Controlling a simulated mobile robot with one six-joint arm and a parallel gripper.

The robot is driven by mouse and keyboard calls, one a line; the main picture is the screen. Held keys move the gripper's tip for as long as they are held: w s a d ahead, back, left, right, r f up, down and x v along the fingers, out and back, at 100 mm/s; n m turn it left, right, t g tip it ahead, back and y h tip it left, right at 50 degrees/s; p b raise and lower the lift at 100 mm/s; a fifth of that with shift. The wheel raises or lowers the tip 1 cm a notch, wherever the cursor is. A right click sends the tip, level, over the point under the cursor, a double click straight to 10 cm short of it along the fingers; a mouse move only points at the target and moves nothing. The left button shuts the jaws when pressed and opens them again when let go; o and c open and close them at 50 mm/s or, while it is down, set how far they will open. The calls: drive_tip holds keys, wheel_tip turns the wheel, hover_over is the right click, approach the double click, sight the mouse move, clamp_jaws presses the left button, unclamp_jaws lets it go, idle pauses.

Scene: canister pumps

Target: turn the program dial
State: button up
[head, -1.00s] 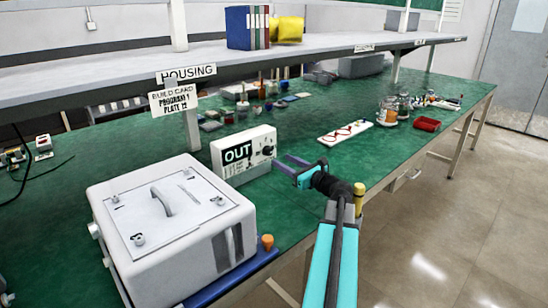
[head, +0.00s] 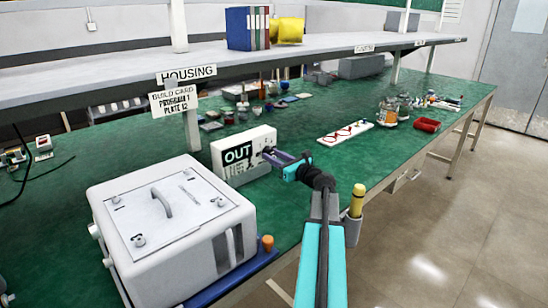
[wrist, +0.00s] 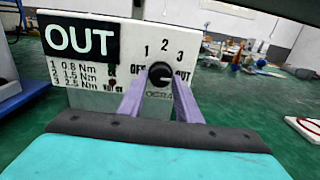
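The program dial (wrist: 160,74) is a round black knob on the front of a white control box (head: 232,155), which also shows in the wrist view (wrist: 102,98). Marks OFF, 1, 2, 3 and OUT run around the dial; I cannot tell surely which one its pointer faces. My gripper (head: 270,153) is at the box's right front. In the wrist view, its two purple fingers (wrist: 159,84) stand apart, one on each side of the dial, with small gaps seeming to show. In the head view the fingers hide the dial. A hanging build card (head: 174,101) reads "PROGRAM 1".
A white lidded housing (head: 170,225) stands on a blue base at front left. A white plate with red marks (head: 345,132) lies right of the box. Jars (head: 389,112) and a red tray (head: 427,125) are farther right. A shelf (head: 110,75) runs above the bench.

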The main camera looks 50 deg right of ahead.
drive_tip(key=c, duration=0.6)
